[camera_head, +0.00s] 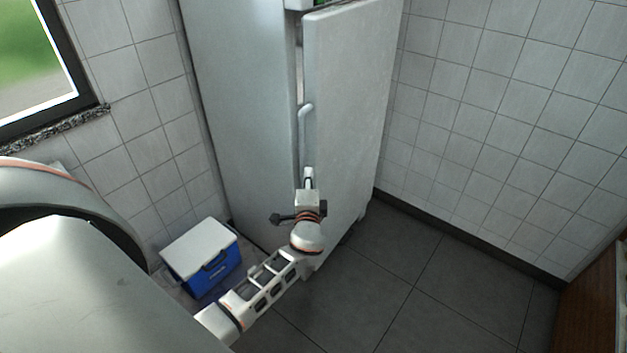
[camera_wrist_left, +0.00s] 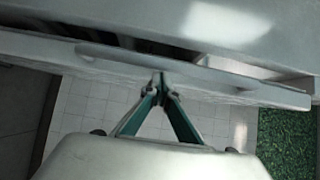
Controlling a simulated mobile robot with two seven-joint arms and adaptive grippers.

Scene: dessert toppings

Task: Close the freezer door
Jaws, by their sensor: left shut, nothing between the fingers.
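The tall white freezer stands in the middle of the head view. Its right-hand door (camera_head: 348,100) is ajar, with a gap along its left edge, beside the grey front panel (camera_head: 235,100). A long vertical handle (camera_head: 301,128) is on this door, and it also shows in the left wrist view as a pale bar (camera_wrist_left: 110,54) near a dark gap. My left gripper (camera_head: 308,176) is shut and empty, by the handle's lower end; its fingertips (camera_wrist_left: 160,82) meet just at the door's edge. I cannot tell if they touch it. My right gripper is in neither view.
A blue cooler with a white lid (camera_head: 202,252) stands on the floor at the left, near the freezer. A window (camera_head: 40,60) is at the upper left. The dark tiled floor (camera_head: 400,275) is clear at the right, up to a brown wooden unit (camera_head: 592,300).

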